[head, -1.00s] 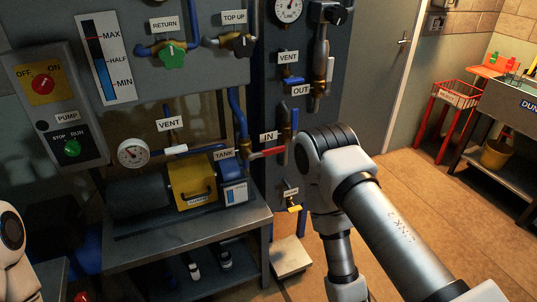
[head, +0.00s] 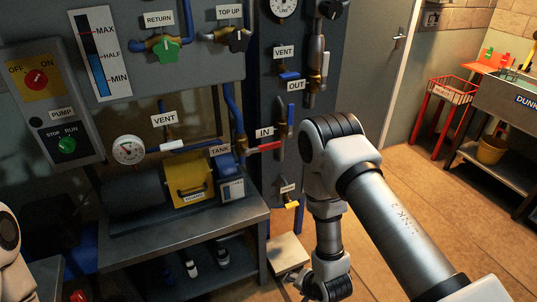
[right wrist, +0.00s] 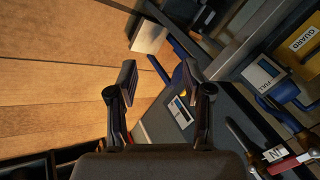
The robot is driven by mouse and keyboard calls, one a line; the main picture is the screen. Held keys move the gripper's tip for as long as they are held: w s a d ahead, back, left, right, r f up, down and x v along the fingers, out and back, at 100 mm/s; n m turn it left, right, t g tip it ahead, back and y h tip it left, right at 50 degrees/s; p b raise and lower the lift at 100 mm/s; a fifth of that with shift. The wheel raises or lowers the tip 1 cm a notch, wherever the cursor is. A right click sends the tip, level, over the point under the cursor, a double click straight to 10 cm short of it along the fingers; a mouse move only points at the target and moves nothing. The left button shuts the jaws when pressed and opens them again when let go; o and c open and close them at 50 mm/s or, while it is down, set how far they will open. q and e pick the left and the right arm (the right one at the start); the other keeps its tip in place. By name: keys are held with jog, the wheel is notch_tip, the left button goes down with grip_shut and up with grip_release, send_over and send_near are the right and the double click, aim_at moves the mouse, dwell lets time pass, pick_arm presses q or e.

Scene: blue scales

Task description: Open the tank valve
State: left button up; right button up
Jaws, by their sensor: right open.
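The TANK label (head: 220,151) is on the pump stand in the head view. Beside it is a brass valve on the blue pipe (head: 240,143), with a red lever (head: 265,147) lying roughly level and pointing right. The red lever also shows at the lower right of the right wrist view (right wrist: 287,165), beside the IN label (right wrist: 275,154). My right gripper (right wrist: 160,95) is open, its two fingers apart with nothing between them, and clear of the lever. In the head view its wrist is low, near the floor, right of the stand. My left gripper is out of view.
A pale block (head: 287,254) lies on the floor.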

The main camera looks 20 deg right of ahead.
jog(key=w+d+r+m+t+b, duration=0.1)
jog(key=w+m+t, duration=0.1)
jog(key=w, duration=0.5)
jog(key=w+r+m+t+b, duration=0.2)
jog(key=w+t, duration=0.1)
jog(key=w, duration=0.4)
jog(key=m+t+b, duration=0.3)
jog(key=t+b, duration=0.4)
send_near(270, 147)
jog(key=w, duration=0.3)
jog(key=w+p, duration=0.1)
jog(key=w, duration=0.5)
jog(key=shift+w+a, duration=0.15)
jog(key=shift+w, duration=0.65)
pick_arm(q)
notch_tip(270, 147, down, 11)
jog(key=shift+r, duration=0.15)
pick_arm(e)
grip_shut()
